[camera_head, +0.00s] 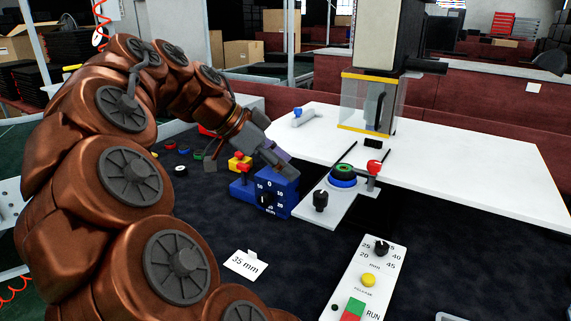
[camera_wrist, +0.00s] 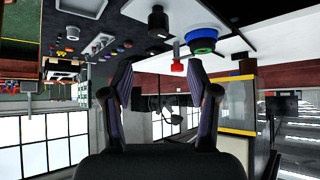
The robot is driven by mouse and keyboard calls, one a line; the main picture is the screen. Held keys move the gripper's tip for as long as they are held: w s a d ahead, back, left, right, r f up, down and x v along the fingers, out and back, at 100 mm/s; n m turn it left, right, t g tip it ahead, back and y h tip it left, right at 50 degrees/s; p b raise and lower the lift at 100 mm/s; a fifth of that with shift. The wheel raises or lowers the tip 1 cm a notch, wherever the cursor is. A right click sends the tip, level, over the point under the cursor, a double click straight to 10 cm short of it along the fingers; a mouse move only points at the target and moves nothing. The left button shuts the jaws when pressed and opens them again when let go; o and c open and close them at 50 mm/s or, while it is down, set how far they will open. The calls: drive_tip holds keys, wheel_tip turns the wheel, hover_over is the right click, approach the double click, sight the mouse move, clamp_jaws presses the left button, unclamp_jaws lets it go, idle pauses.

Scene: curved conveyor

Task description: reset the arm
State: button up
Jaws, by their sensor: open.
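My copper-coloured arm reaches from the left in the head view. My gripper (camera_head: 279,162) is above and just behind the blue dial box (camera_head: 279,192), and whether it touches the box cannot be told. In the wrist view my gripper (camera_wrist: 161,78) has its two dark fingers well apart, with nothing between them. That view is upside down, with the work surface along the top.
A green-and-blue round part (camera_head: 343,175) sits on a white plate beside a red knob (camera_head: 374,167) and a black knob (camera_head: 320,200). A control panel (camera_head: 369,282) and a "35 mm" card (camera_head: 245,265) lie nearer. A clear-guarded machine (camera_head: 372,100) stands behind.

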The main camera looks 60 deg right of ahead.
idle(0.5)
drive_tip(key=s+a+f+n+t+y+p, duration=0.1)
drive_tip(key=a+f+n+y+p, duration=0.1)
drive_tip(key=a+n, duration=0.7)
drive_tip(key=s+a+f+n+t+y+p, duration=0.2)
drive_tip(key=a+f+n+p, duration=0.3)
drive_tip(key=a+n, duration=0.4)
drive_tip(key=s+a+f+n+t+y+p, duration=0.1)
drive_tip(key=a+f+n+y+p, duration=0.1)
drive_tip(key=a+n, duration=0.7)
drive_tip(key=a+f+p, duration=0.1)
drive_tip(key=a+f, duration=0.1)
drive_tip(key=a, duration=0.3)
drive_tip(key=shift+s+a+f+t, duration=0.2)
drive_tip(key=shift+s+f+t, duration=0.15)
drive_tip(key=shift+t, duration=0.05)
